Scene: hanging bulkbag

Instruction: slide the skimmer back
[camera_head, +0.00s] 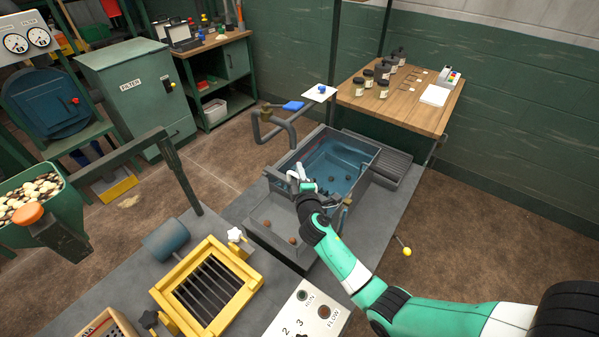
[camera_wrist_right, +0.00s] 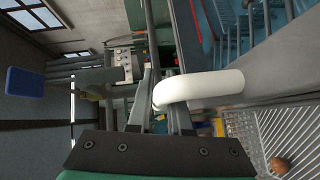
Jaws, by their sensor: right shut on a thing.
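The skimmer (camera_head: 292,176) lies across the grey water tank (camera_head: 364,158), near the join between the blue pool and the shallow front tray. Its white handle (camera_wrist_right: 205,88) shows as a bent bar in the right wrist view. My right gripper (camera_head: 304,184) reaches in from the lower right and is shut on this handle. In the wrist view the fingers (camera_wrist_right: 163,92) sit at the bend of the handle. The wrist and fingers hide part of the skimmer in the head view. My left gripper is in neither view.
A pipe with a blue lever (camera_head: 293,106) stands behind the tank's left corner. A wooden table (camera_head: 402,107) with jars is behind. A yellow grate (camera_head: 207,284) and a control panel (camera_head: 310,312) stand in front.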

